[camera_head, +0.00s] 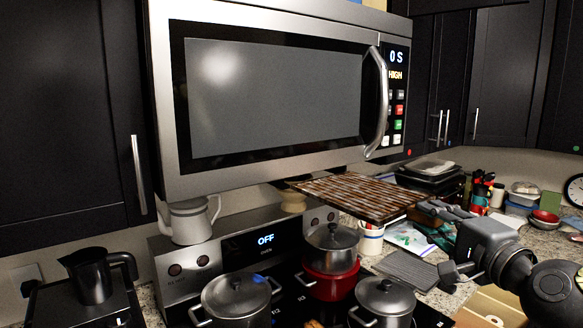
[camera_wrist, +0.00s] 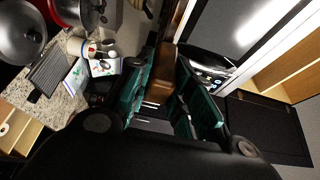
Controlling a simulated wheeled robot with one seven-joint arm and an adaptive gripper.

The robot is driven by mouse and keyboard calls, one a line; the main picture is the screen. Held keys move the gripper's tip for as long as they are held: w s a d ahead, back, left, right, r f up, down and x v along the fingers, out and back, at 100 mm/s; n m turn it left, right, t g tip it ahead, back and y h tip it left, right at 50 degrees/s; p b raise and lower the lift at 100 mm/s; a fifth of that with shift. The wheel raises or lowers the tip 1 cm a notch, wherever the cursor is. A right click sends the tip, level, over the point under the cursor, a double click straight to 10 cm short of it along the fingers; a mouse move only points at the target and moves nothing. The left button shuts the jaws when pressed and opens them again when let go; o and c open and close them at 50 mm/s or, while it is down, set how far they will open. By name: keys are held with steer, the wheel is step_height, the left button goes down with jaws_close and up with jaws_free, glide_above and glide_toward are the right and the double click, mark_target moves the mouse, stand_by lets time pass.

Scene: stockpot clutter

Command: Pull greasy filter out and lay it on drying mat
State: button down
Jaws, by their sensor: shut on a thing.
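The greasy filter (camera_head: 352,194), a flat brown panel with pale streaks, is roughly level just below the microwave's (camera_head: 270,95) underside, above the stove pots. Whether its far edge is clear of the microwave cannot be told. My gripper (camera_head: 432,211) is shut on its right edge. In the wrist view the filter (camera_wrist: 165,68) shows edge-on as a brown strip between the green finger pads of my gripper (camera_wrist: 168,95). The drying mat (camera_head: 408,271), grey and ribbed, lies bare on the counter right of the stove, lower than my gripper. The mat also shows in the wrist view (camera_wrist: 52,64).
A red pot (camera_head: 331,284) with a steel pot (camera_head: 332,241) above it stands under the filter. Steel pots (camera_head: 384,300) and (camera_head: 237,298) stand in front. A white mug (camera_head: 370,240) and papers (camera_head: 408,238) are behind the mat. An open drawer (camera_head: 490,307) is below the counter.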

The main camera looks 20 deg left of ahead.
steer(key=shift+d, duration=0.15)
steer(key=shift+s+d, duration=0.55)
steer(key=shift+d, duration=0.25)
steer(key=shift+s+d, duration=0.55)
steer(key=shift+d, duration=0.2)
